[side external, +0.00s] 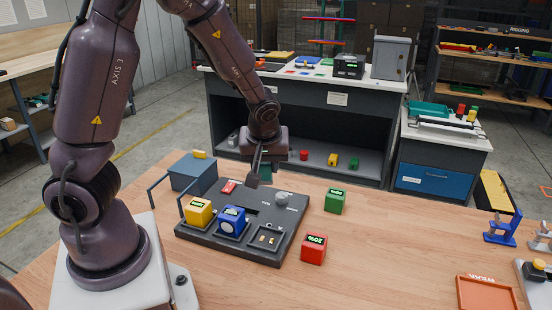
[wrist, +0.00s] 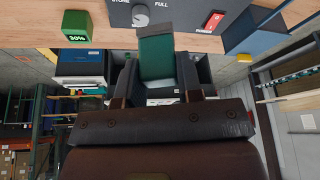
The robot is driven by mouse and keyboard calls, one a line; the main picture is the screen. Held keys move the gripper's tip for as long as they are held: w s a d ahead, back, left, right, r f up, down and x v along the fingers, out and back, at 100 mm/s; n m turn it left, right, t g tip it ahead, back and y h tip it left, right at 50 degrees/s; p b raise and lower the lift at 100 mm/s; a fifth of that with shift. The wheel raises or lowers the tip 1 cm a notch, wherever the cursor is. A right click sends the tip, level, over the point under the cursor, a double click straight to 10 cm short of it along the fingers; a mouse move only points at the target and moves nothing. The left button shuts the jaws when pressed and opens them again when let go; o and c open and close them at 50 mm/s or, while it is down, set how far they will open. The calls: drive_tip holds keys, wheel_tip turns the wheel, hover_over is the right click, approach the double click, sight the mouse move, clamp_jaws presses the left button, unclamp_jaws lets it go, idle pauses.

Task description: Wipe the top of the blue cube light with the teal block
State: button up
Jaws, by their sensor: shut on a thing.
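The blue cube light (side external: 232,220) sits on the dark panel (side external: 262,243), beside the yellow cube, with a pale round face toward the camera. It does not show in the wrist view. My gripper (side external: 256,176) is above the back part of the panel, behind and apart from the blue cube. In the wrist view my gripper (wrist: 158,88) is shut on the teal block (wrist: 156,55), which sticks out beyond the fingers. The block is hard to make out in the side view, mostly hidden by the fingers.
A yellow cube (side external: 198,211) sits left of the blue one. A red cube (side external: 314,249) and a green cube (side external: 334,201) stand on the table right of the panel. A blue-grey box (side external: 193,173) with a handle stands behind left. The panel has a grey knob (side external: 281,198) and red switch (side external: 229,187).

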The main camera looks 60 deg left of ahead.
drive_tip(key=s+n+g, duration=0.5)
drive_tip(key=s+n, duration=0.5)
drive_tip(key=n, duration=0.4)
drive_tip(key=shift+h, duration=0.5)
drive_tip(key=shift+w+f, duration=0.15)
drive_tip(key=shift+f, duration=3.25)
drive_tip(key=shift+w+a+f, duration=0.15)
drive_tip(key=shift+w+a, duration=0.1)
drive_tip(key=shift+w, duration=0.05)
drive_tip(key=shift+c, duration=0.3)
drive_tip(key=shift+w+a, duration=0.3)
drive_tip(key=shift+w+a+f, duration=0.1)
drive_tip(key=shift+w+a, duration=0.1)
drive_tip(key=shift+a, duration=0.05)
drive_tip(key=shift+w+a, duration=0.65)
drive_tip(key=shift+w, duration=0.05)
drive_tip(key=shift+s+d, duration=1.4)
drive_tip(key=shift+d, duration=0.05)
drive_tip(key=shift+r, duration=4.05)
